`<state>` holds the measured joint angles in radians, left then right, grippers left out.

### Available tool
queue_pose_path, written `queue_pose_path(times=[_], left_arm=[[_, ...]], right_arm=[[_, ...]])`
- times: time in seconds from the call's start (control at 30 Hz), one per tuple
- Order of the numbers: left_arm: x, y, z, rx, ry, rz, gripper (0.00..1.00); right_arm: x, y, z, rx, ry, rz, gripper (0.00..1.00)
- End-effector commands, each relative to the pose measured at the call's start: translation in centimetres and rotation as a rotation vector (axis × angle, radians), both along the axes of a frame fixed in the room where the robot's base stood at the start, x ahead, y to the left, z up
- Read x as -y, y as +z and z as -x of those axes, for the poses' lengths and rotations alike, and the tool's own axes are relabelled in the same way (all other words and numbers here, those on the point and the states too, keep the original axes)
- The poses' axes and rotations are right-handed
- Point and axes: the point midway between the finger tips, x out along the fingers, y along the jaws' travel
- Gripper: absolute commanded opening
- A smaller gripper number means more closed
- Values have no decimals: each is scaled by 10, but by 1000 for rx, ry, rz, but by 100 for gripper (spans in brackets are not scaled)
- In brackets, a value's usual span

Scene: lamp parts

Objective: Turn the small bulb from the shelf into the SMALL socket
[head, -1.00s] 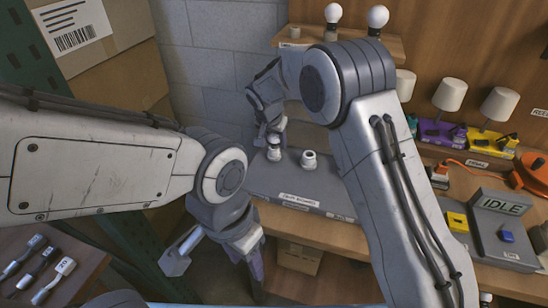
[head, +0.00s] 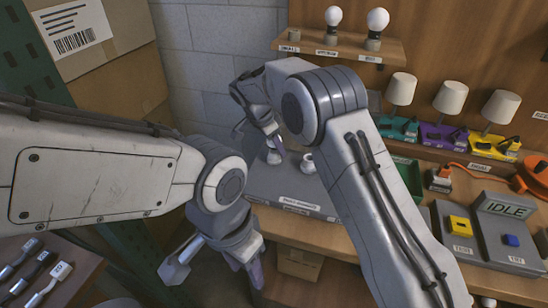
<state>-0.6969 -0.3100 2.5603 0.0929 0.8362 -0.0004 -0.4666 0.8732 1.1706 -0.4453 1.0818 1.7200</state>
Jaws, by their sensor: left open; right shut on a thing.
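The bench block (head: 262,190) carries two sockets side by side. The right one (head: 307,161) stands clear with an open top. The left one (head: 274,157) is partly behind my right gripper (head: 279,147), whose fingers point down right over it. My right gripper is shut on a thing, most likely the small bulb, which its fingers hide. Whether the bulb touches the socket I cannot tell. On the shelf (head: 350,46), the small place (head: 294,36) holds no bulb. My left gripper (head: 252,272) is open and empty, low in front of the bench.
Two larger bulbs (head: 378,20) stand on the shelf. Several lamps (head: 450,97), a console reading IDLE (head: 503,209) and an orange cable (head: 485,172) fill the right side. Boxes (head: 105,60) stand at the left. Brushes (head: 55,275) lie at the lower left.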

Motion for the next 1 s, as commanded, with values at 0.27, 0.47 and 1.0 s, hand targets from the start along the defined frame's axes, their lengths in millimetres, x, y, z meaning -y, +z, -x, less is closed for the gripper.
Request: queue_pose_path(times=[0.27, 0.47, 1.0], left_arm=[[0, 8, 0, 1, 0, 1, 50], [0, 8, 0, 0, 0, 0, 50], [0, 10, 0, 0, 0, 0, 50]], right_arm=[[0, 1, 1, 1, -138, -1, 8], [0, 1, 1, 1, -136, -1, 8], [0, 1, 2, 1, -175, -1, 83]])
